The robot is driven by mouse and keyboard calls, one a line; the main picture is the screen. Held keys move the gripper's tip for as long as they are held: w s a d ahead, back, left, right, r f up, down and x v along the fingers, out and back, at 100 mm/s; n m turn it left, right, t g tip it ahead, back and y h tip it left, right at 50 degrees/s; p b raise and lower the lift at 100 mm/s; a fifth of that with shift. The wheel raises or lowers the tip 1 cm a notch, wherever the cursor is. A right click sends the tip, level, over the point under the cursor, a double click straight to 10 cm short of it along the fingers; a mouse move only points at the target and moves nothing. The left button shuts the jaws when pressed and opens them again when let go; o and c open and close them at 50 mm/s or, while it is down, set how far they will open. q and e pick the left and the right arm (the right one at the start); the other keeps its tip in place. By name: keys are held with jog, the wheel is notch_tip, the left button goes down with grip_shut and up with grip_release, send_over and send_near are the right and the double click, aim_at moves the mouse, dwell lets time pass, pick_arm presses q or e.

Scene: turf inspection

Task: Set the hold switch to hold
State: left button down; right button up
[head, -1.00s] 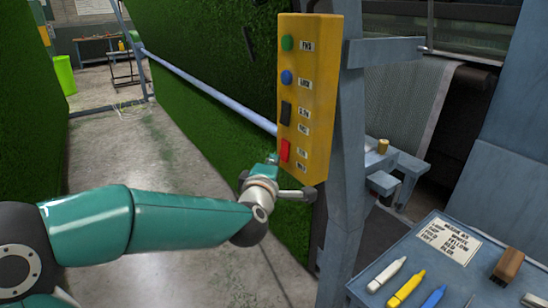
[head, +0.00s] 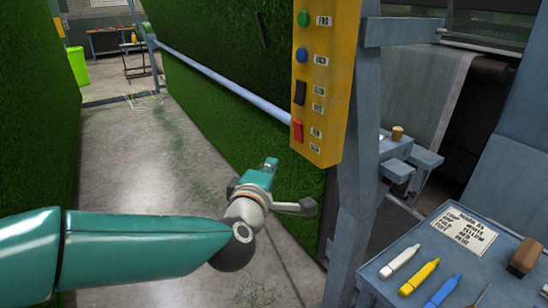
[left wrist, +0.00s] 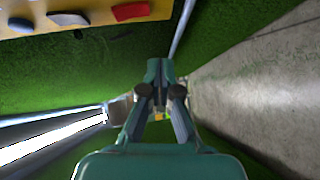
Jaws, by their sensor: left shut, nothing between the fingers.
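The yellow control box (head: 325,80) hangs on a blue-grey post. Down its face are a green button, a blue button, a black rocker (head: 300,93) and a red rocker (head: 298,131), each beside small labels I cannot read reliably. I cannot tell which rocker is the hold switch or which way either is tipped. My left gripper (head: 270,163) is shut and empty, below and left of the red rocker, apart from the box. The left wrist view shows its closed fingers (left wrist: 159,85), with the red rocker (left wrist: 131,11) at the upper left. My right gripper is out of view.
A blue-grey table (head: 400,250) at lower right bears white, yellow and blue markers, a label card and a brown block. A green turf wall (head: 215,110) with a pale rail (head: 220,80) runs behind my gripper.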

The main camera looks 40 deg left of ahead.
pick_arm(q)
jog(key=v, duration=0.3)
jog(key=shift+s+f, duration=0.15)
jog(key=shift+f, duration=0.05)
jog(key=shift+a, duration=0.1)
